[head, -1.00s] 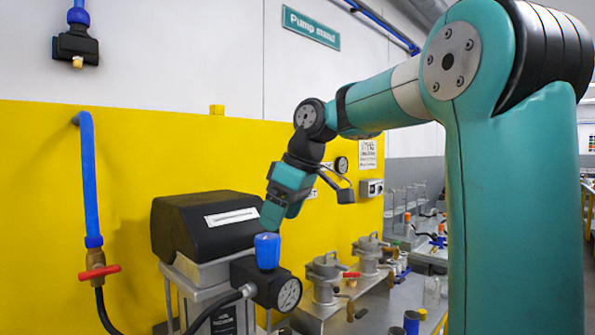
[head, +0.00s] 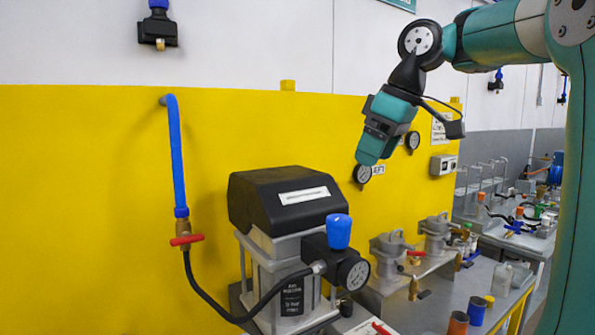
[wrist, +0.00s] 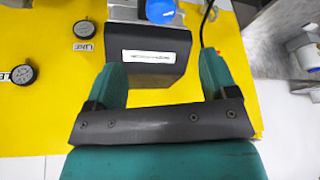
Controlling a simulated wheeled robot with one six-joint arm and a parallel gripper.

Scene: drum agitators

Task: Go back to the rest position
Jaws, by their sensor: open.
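My gripper (head: 368,160) hangs in the air to the right of and above the blue knob (head: 339,231) in the head view, pointing down and apart from it. In the wrist view its two teal fingers (wrist: 165,80) stand apart with nothing between them. Beyond them is the black-topped pump unit (head: 288,200) with a white label, which also shows in the wrist view (wrist: 150,68). The blue knob sits upright on the unit's side above a round gauge (head: 354,273); part of the knob shows in the wrist view (wrist: 160,10).
A blue pipe (head: 174,155) with a red-handled valve (head: 186,240) runs down the yellow wall (head: 80,200). Small wall gauges (head: 363,173) are behind my gripper. Metal pots (head: 392,255) and several cups (head: 477,309) stand on the bench at right.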

